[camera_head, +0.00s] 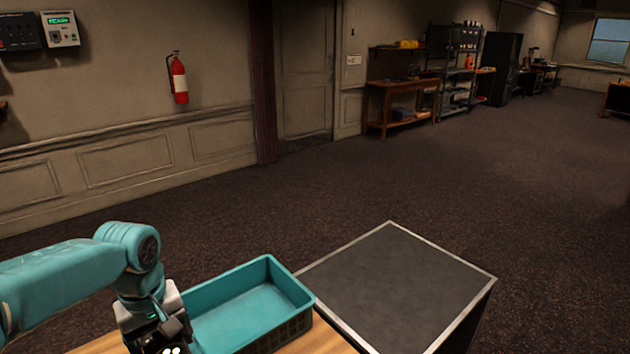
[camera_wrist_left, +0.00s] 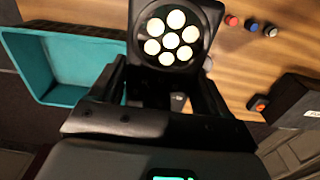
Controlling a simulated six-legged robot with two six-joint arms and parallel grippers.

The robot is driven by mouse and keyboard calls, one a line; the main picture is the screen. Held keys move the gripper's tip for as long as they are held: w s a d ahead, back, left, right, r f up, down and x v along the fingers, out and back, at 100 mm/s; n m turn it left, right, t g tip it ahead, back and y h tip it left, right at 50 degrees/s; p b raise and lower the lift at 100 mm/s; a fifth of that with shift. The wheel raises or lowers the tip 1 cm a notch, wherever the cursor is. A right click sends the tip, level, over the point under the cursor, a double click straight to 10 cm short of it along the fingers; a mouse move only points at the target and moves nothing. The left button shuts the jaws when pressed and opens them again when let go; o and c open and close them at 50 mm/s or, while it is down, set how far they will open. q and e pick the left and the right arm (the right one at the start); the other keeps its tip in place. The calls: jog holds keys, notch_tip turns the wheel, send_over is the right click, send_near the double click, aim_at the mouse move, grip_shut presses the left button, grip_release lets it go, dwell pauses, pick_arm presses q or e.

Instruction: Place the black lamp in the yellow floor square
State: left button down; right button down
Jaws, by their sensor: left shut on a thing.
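The black lamp (camera_wrist_left: 172,38), with a cluster of several round white lights in its face, is in the left wrist view. My left gripper (camera_wrist_left: 167,78) is shut on it, with a dark finger on each side. The lamp appears over a wooden desk top (camera_wrist_left: 240,60). In the head view my left gripper shows only in part at the bottom edge (camera_head: 162,338), and I cannot make out the lamp's shape there. No yellow floor square shows in either view. My right gripper is not in view.
A teal bin (camera_head: 291,281) stands on the desk right of my left gripper. Beyond it is a dark grey, silver-edged surface (camera_head: 400,285). A red button (camera_wrist_left: 231,20), other small buttons and a dark box (camera_wrist_left: 297,100) are on the desk. The carpeted floor (camera_head: 480,185) beyond is open.

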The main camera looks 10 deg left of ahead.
pick_arm(q)
jog(key=w+d+f+m, duration=0.2)
jog(key=d+f+m, duration=0.3)
jog(key=d, duration=0.2)
jog(key=w+d+f+m, duration=0.3)
jog(key=d+f+m, duration=0.2)
jog(key=d, duration=0.3)
jog(key=shift+w+f, duration=0.15)
jog(key=shift+f, duration=0.45)
